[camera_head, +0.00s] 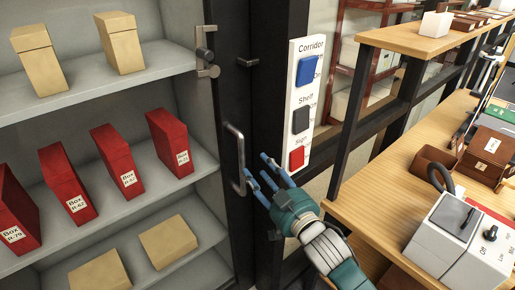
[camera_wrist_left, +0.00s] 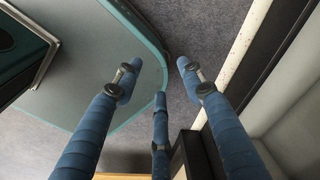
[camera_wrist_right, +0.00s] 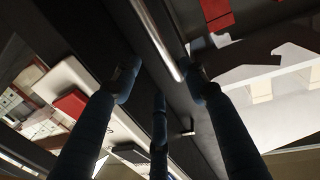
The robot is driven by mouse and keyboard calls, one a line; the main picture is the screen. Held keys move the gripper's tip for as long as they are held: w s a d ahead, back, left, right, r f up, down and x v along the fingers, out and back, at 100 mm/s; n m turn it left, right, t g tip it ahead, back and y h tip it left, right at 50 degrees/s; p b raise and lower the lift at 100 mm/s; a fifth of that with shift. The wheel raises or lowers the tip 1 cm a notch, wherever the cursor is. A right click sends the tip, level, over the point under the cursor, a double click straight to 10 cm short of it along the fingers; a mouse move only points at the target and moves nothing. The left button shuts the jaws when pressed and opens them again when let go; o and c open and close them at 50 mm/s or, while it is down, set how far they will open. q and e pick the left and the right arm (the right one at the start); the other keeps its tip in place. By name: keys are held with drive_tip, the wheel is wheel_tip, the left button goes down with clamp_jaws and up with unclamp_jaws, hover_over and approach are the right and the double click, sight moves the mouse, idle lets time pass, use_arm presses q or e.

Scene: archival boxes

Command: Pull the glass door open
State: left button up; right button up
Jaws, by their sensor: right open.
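The glass door's dark frame edge (camera_head: 227,85) runs down beside the cabinet shelves in the head view; the door looks closed, and its pane is too clear to make out. A vertical metal bar handle (camera_head: 237,160) is fixed on that frame. My right gripper (camera_head: 259,172) is open, with its blue fingertips close to the lower right side of the handle. In the right wrist view the handle (camera_wrist_right: 157,38) reaches down between the spread fingers; I cannot tell whether they touch it. My left gripper (camera_wrist_left: 160,72) shows only in the left wrist view, open and empty, above the grey floor.
Red boxes (camera_head: 118,160) and tan boxes (camera_head: 120,42) stand on the cabinet shelves. A panel with blue, black and red switches (camera_head: 303,112) is right of the door. A wooden table (camera_head: 375,205) with a grey device (camera_head: 445,232) lies to the right, close to my right arm.

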sight(243, 152)
drive_tip(key=x, duration=0.2)
drive_tip(key=p+x, duration=0.1)
drive_tip(key=x, duration=0.2)
drive_tip(key=shift+a+r, duration=0.15)
drive_tip(key=shift+a, duration=0.3)
drive_tip(key=x, duration=0.2)
drive_tip(key=p+x, duration=0.1)
drive_tip(key=x, duration=0.1)
drive_tip(key=shift+w+f, duration=0.25)
drive_tip(key=shift+w, duration=0.15)
drive_tip(key=shift+d, duration=0.1)
drive_tip(key=c, duration=1)
use_arm(q)
drive_tip(key=shift+s+a+r, duration=0.1)
drive_tip(key=shift+a+r, duration=0.2)
drive_tip(key=shift+r, duration=0.25)
drive_tip(key=shift+s+a+r, duration=0.1)
drive_tip(key=shift+a+r, duration=0.15)
drive_tip(key=shift+r, duration=0.25)
use_arm(e)
clamp_jaws()
